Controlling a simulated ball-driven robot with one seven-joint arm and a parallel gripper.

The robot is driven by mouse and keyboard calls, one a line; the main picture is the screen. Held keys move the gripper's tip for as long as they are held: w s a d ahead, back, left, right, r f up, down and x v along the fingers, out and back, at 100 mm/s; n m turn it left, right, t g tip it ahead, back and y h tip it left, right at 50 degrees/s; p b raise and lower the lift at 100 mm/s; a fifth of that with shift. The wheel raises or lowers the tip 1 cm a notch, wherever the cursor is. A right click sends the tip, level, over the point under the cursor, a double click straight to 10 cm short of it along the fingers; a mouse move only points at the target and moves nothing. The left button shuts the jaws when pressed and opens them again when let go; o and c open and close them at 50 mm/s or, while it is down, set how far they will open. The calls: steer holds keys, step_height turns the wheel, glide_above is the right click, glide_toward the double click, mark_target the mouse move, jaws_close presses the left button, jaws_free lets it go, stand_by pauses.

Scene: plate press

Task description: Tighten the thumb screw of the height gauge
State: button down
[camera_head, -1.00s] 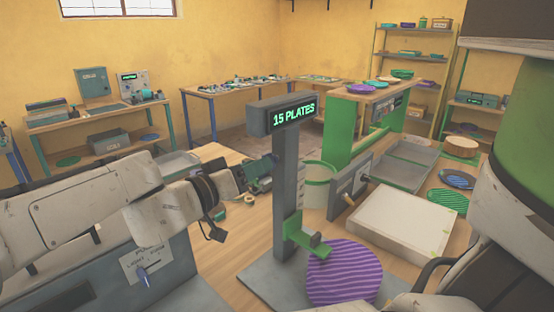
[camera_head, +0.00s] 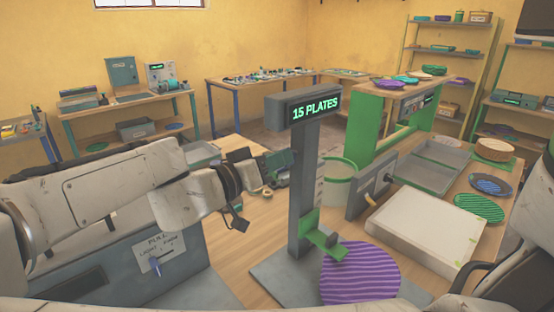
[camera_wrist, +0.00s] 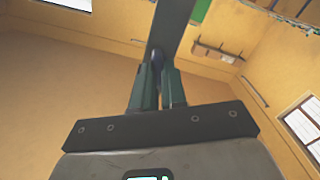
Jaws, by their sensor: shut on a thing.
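The height gauge is a grey upright column (camera_head: 305,190) with a lit head (camera_head: 315,108) reading "15 PLATES". A green arm (camera_head: 325,240) sticks out low on it, above a purple ribbed plate (camera_head: 360,275). My gripper (camera_head: 291,158) reaches the column's left side, about halfway up. In the wrist view my gripper (camera_wrist: 157,66) has both fingers closed on a small dark knob, the thumb screw (camera_wrist: 157,54), beside the grey column (camera_wrist: 175,22). The fingers hide most of the screw, and the head view does not show it.
A pale flat block (camera_head: 420,230), a grey tray (camera_head: 435,165) and striped plates (camera_head: 480,208) lie on the bench to the right. A green-rimmed bin (camera_head: 338,185) stands behind the gauge. A labelled grey cabinet (camera_head: 165,260) stands at lower left, below my arm.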

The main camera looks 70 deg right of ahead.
steer(key=shift+m, duration=0.3)
steer(key=shift+s+a+f+m+b, duration=0.1)
steer(key=shift+f+m+b, duration=0.05)
steer(key=shift+m+b, duration=4.75)
steer(key=shift+s+a+f+m+b, duration=0.15)
steer(key=shift+m+b, duration=3.1)
steer(key=shift+m, duration=3.15)
steer(key=shift+d, duration=0.1)
steer(key=c, duration=1.2)
jaws_free()
steer(key=shift+r, duration=0.1)
steer(key=shift+w, duration=0.1)
steer(key=v, duration=1.1)
